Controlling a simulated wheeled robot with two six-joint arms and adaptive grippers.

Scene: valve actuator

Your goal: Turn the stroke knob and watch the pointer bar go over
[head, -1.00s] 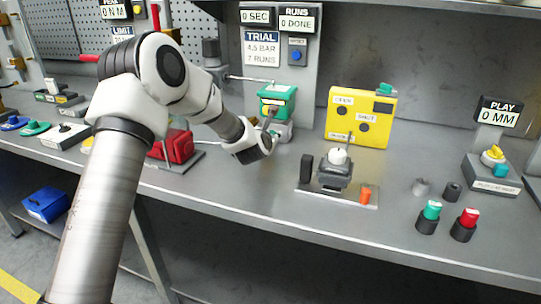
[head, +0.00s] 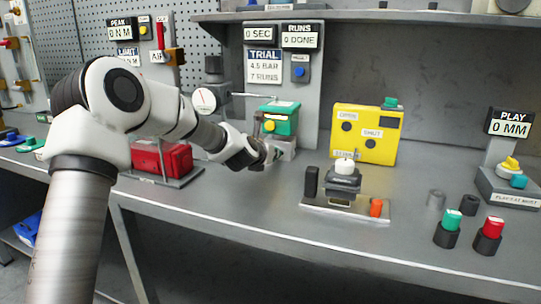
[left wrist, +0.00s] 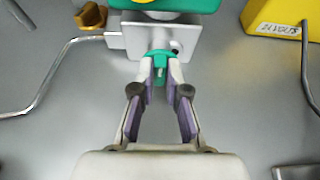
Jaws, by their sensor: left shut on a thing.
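The valve actuator has a green housing (head: 284,122) with a yellow part on its front, on a grey metal block (head: 284,145). My left gripper (head: 262,153) is at the lower front of this block. In the left wrist view, the gripper (left wrist: 160,80) is shut on a small green knob (left wrist: 160,58) that stands out from the grey block (left wrist: 140,36). The fingertips touch it on both sides. I take this to be the stroke knob; no label shows on it. I cannot make out the pointer bar. My right gripper is in neither view.
A yellow box (head: 365,133) stands right of the actuator, with a fixture plate (head: 345,208) in front of it. A red block (head: 160,158) is on the left. Green (head: 447,230) and red (head: 489,235) capped cylinders stand at the right front.

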